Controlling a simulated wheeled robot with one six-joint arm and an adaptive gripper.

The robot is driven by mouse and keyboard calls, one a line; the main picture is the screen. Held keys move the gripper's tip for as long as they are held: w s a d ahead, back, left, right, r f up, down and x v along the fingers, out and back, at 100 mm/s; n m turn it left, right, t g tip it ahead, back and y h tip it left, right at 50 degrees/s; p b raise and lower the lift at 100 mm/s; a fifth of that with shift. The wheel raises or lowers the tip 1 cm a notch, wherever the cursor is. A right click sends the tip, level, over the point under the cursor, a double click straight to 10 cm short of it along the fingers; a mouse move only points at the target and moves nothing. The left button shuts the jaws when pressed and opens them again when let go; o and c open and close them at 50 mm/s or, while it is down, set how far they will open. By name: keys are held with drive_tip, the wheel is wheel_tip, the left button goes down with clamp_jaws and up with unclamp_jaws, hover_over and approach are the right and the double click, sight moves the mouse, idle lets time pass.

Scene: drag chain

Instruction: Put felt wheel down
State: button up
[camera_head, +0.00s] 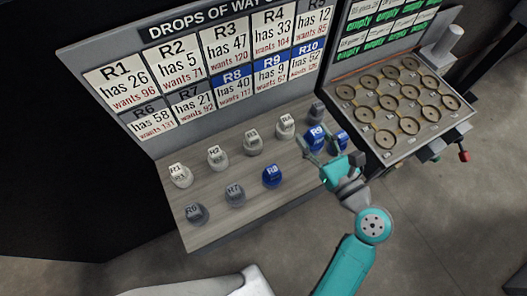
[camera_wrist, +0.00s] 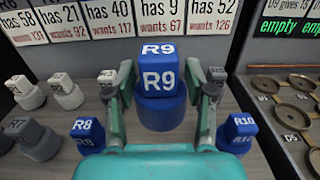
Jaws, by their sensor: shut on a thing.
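A blue felt wheel marked R9 (camera_head: 316,134) is between the fingers of my gripper (camera_head: 322,148), which is shut on it. In the wrist view the R9 wheel (camera_wrist: 160,88) stands upright with its label facing the camera, a finger on each side. It appears raised a little above the wooden shelf (camera_head: 222,222), though its underside is hidden. The blue wheels R8 (camera_head: 272,176) and R10 (camera_head: 342,141) stand on the shelf to either side.
Pale wheels R1 (camera_head: 180,176), R2 (camera_head: 217,156) and others form the back row. Grey wheels R6 (camera_head: 196,213) and R7 (camera_head: 235,194) stand at front left. A sign board (camera_head: 180,62) rises behind. A tray of round rings (camera_head: 395,152) is at right.

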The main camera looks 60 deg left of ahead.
drive_tip(key=shift+f, duration=5.05)
drive_tip(key=o, duration=1.2)
drive_tip(key=shift+f, duration=0.1)
drive_tip(key=shift+d, duration=0.15)
drive_tip(key=d, duration=0.7)
drive_tip(key=s+d, duration=0.1)
drive_tip(key=d, duration=0.3)
drive_tip(key=shift+d, duration=0.35)
